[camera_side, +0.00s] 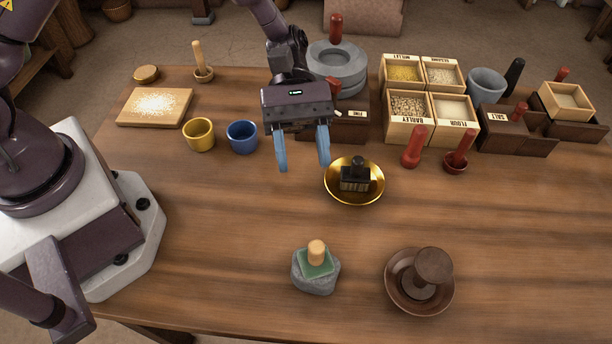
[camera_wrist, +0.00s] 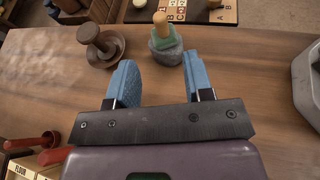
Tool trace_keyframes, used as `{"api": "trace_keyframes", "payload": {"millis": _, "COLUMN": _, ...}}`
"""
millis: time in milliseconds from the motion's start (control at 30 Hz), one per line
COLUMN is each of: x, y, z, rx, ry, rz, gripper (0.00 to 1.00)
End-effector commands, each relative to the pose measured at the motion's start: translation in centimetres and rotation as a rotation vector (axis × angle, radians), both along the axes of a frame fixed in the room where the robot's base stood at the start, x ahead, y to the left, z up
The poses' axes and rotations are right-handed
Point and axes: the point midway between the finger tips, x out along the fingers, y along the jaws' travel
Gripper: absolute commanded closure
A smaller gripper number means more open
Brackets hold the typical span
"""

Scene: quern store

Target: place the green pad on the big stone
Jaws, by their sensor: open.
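The green pad (camera_side: 314,266) with a light wooden knob (camera_side: 317,250) rests on top of a grey stone (camera_side: 317,282) near the table's front edge. In the wrist view the pad (camera_wrist: 163,43) and the stone (camera_wrist: 168,55) show beyond my fingertips, at the top. My gripper (camera_side: 302,166) is open and empty, with blue fingers pointing down, behind the gold dish and well apart from the pad. In the wrist view my open gripper (camera_wrist: 160,80) shows with nothing between its fingers.
A gold dish (camera_side: 369,197) holding a black knobbed block (camera_side: 356,178) stands right of my gripper. A brown dish (camera_side: 394,292) with a brown knobbed piece is at front right. Yellow (camera_side: 199,135) and blue cups (camera_side: 242,137), grain boxes (camera_side: 408,106) and a quern (camera_side: 338,62) stand behind.

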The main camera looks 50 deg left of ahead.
Motion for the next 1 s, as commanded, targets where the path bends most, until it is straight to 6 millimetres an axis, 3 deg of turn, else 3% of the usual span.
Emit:
{"api": "trace_keyframes", "payload": {"millis": 233, "x": 0.3, "y": 0.5, "z": 0.3, "rx": 0.003, "ry": -0.001, "rz": 0.003, "gripper": 0.53}}
{"api": "trace_keyframes", "payload": {"millis": 333, "x": 1.3, "y": 0.3, "z": 0.9, "rx": 0.04, "ry": -0.001, "rz": 0.079, "gripper": 0.53}}
{"api": "trace_keyframes", "payload": {"millis": 467, "x": 5.4, "y": 0.1, "z": 3.8, "rx": 0.168, "ry": 0.036, "rz": 0.433, "gripper": 0.53}}
{"api": "trace_keyframes", "payload": {"millis": 533, "x": 8.5, "y": 0.9, "z": 6.5, "rx": 0.226, "ry": 0.106, "rz": 0.748, "gripper": 0.53}}
{"api": "trace_keyframes", "payload": {"millis": 633, "x": 12.1, "y": 3.9, "z": 11.2, "rx": 0.217, "ry": 0.291, "rz": 1.255, "gripper": 0.53}}
{"api": "trace_keyframes", "payload": {"millis": 733, "x": 13.5, "y": 8.4, "z": 16.0, "rx": 0.079, "ry": 0.569, "rz": 1.736, "gripper": 0.53}}
{"api": "trace_keyframes", "payload": {"millis": 867, "x": 11.4, "y": 14.9, "z": 20.8, "rx": -0.284, "ry": 1.07, "rz": 2.236, "gripper": 0.53}}
{"api": "trace_keyframes", "payload": {"millis": 967, "x": 7.2, "y": 19.1, "z": 22.7, "rx": -0.679, "ry": 1.564, "rz": 2.46, "gripper": 0.53}}
{"api": "trace_keyframes", "payload": {"millis": 1000, "x": 5.1, "y": 20.3, "z": 23.0, "rx": 0.83, "ry": -1.734, "rz": -2.426, "gripper": 0.53}}
